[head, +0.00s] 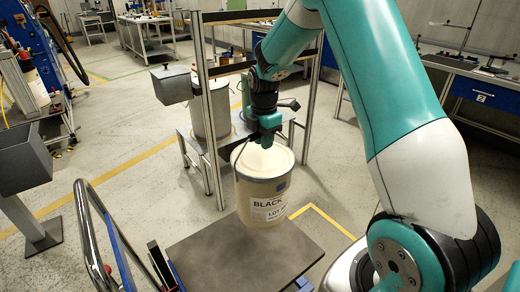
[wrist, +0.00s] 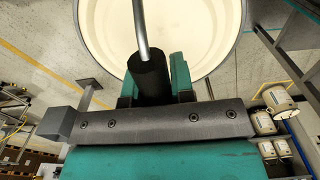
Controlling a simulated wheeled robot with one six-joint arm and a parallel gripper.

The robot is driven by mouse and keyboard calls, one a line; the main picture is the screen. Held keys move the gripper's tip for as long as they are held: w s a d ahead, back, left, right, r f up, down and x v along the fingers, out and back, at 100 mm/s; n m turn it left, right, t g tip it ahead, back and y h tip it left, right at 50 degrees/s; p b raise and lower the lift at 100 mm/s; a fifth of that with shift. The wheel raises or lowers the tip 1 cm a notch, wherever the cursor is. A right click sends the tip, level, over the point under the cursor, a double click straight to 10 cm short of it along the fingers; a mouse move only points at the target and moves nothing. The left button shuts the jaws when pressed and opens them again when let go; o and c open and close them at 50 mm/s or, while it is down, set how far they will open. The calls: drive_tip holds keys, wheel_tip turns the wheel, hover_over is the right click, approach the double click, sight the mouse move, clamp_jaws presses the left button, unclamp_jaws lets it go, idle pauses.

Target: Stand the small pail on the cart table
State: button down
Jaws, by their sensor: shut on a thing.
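The pail hangs upright over the far part of the grey cart table (head: 240,262). I cannot tell whether its base touches the tabletop.
A metal frame stand (head: 205,120) with a larger drum (head: 210,108) is behind the pail. The cart's rail (head: 100,235) rises at the left. A grey bin on a post (head: 22,165) stands further left. The near part of the tabletop is bare. Several pails (wrist: 277,98) show at right in the wrist view.

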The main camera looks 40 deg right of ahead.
wheel_tip(320, 180, down, 18)
drive_tip(key=shift+r+p, duration=0.2)
drive_tip(key=shift+p, duration=0.15)
drive_tip(key=shift+w+f, duration=0.1)
idle(0.4)
drive_tip(key=c, duration=1)
unclamp_jaws()
drive_tip(key=shift+f, duration=0.1)
